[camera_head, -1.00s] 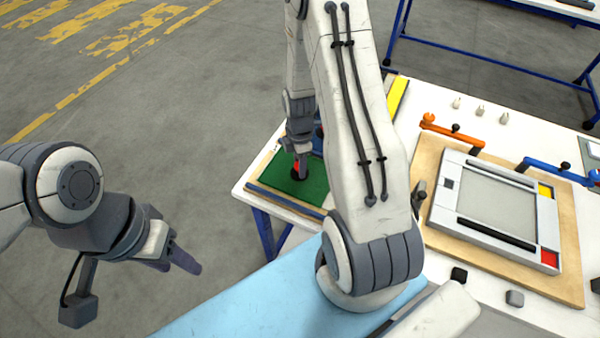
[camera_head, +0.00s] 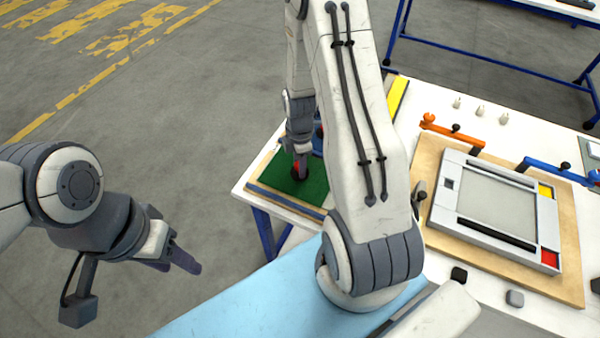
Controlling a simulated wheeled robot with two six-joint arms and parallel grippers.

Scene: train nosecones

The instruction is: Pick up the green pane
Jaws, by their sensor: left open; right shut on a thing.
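A flat green pane (camera_head: 306,190) lies on a wooden board (camera_head: 265,198) at the left end of the white table. A small red and dark piece (camera_head: 296,173) stands on it. My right gripper (camera_head: 300,164) points down over the pane and is shut on this piece. My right arm hides the right part of the board and perhaps of the pane. My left gripper (camera_head: 184,262) is open and empty over the floor, left of the table and well apart from the pane.
A grey frame (camera_head: 465,217) with yellow and red corners lies on a wooden board to the right, near an orange clamp (camera_head: 450,132) and a blue clamp (camera_head: 560,171). A yellow strip (camera_head: 397,96) lies at the far edge. Small blocks sit in front.

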